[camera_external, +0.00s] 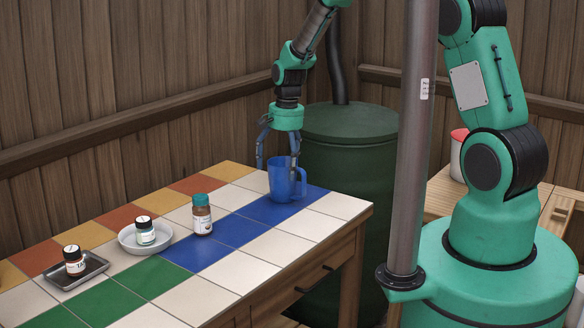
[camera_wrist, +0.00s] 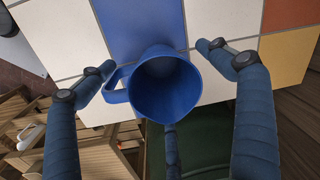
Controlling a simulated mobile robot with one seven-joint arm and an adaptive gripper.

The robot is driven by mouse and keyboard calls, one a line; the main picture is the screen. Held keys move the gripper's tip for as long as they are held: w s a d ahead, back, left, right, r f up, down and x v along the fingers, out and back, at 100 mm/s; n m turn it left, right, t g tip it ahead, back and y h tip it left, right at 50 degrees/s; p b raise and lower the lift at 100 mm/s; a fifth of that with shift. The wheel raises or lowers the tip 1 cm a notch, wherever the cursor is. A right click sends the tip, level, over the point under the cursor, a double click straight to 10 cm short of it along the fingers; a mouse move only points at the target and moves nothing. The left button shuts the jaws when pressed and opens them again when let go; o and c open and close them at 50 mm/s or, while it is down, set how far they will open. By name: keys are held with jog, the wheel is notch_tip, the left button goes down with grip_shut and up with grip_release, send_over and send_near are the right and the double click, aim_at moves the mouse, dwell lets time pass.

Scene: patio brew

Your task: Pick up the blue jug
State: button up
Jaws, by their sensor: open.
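The blue jug (camera_external: 280,181) stands upright on the tiled table near its far right end, its handle toward the right in the external view. In the wrist view I look down into the open mouth of the jug (camera_wrist: 166,88), with its handle at the left. My gripper (camera_external: 279,160) is right above and around the jug, pointing down. In the wrist view its fingers (camera_wrist: 155,72) are spread wide, one on each side of the jug, with gaps between them and the jug. The gripper is open and holds nothing.
The tiled table (camera_external: 330,205) also bears a teal-capped bottle (camera_external: 202,215), a jar (camera_external: 145,230) in a white bowl (camera_external: 127,240) and a jar (camera_external: 74,260) on a dark tray (camera_external: 96,263). A green barrel (camera_external: 345,190) stands close behind the table's end. A grey pole (camera_external: 412,150) rises at right.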

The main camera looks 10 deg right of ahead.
dwell(0.4)
jog(key=c, duration=1.5)
jog(key=shift+r, duration=0.8)
jog(key=s+d+r+p, duration=0.1)
jog(key=s+d, duration=0.1)
jog(key=s, duration=0.3)
jog(key=s+d+r+p, duration=0.1)
jog(key=s+d, duration=0.1)
jog(key=s, duration=0.2)
jog(key=s+d+r+p, duration=0.1)
jog(key=s+d, duration=0.1)
jog(key=s, duration=0.3)
jog(key=shift+s+d+r, duration=0.25)
jog(key=shift+s+d, duration=0.05)
